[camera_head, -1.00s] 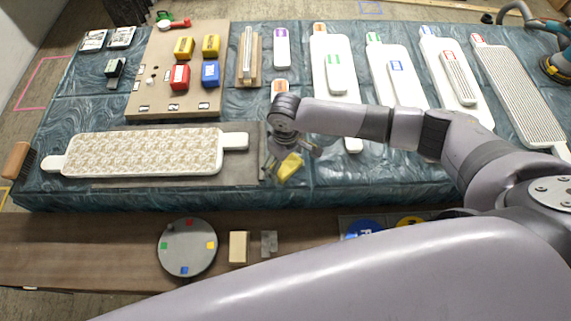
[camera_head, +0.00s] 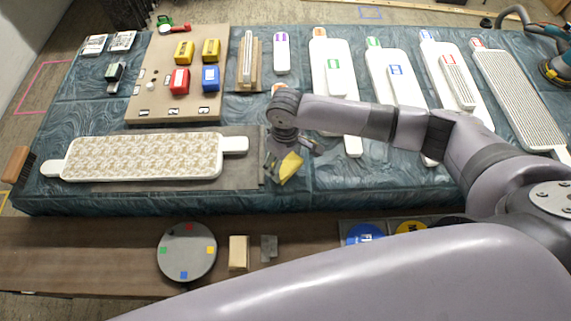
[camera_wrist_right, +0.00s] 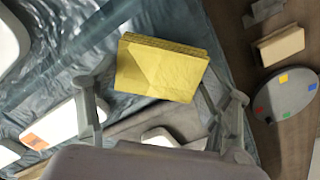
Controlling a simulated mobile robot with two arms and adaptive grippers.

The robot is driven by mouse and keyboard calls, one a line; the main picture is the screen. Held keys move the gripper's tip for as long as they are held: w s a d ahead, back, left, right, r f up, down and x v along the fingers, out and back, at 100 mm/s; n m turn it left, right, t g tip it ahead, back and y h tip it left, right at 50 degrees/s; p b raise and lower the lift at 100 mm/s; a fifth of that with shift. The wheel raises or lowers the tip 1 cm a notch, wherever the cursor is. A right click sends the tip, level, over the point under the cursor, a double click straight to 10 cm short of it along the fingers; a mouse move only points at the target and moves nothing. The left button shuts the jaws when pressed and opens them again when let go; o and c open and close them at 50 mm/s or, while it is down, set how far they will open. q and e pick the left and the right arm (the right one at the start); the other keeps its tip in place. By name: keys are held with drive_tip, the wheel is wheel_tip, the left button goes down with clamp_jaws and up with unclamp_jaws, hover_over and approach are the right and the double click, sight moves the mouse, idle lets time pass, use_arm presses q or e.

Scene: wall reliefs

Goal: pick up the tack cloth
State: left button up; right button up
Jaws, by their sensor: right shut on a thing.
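The tack cloth (camera_head: 289,169) is a yellow folded pad near the front edge of the blue-green covered table, just right of the white patterned relief panel's handle. My right gripper (camera_head: 284,161) points down and is shut on the cloth. In the right wrist view the cloth (camera_wrist_right: 162,70) shows its layered folded edge and lies between the two fingers of the right gripper (camera_wrist_right: 162,92). Whether the cloth is clear of the table cover is hard to tell. My left gripper is not in view.
A white relief panel (camera_head: 140,157) lies on a grey mat (camera_head: 243,173) to the left. A pegboard (camera_head: 150,105) with coloured blocks is behind it. White panels (camera_head: 331,55) fill the right side. A grey disc (camera_head: 187,250) and a tan block (camera_head: 238,253) lie on the front wooden bench.

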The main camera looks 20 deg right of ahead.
sight(285, 164)
wheel_tip(285, 164, up, 17)
drive_tip(key=b, duration=0.1)
drive_tip(key=shift+r, duration=0.2)
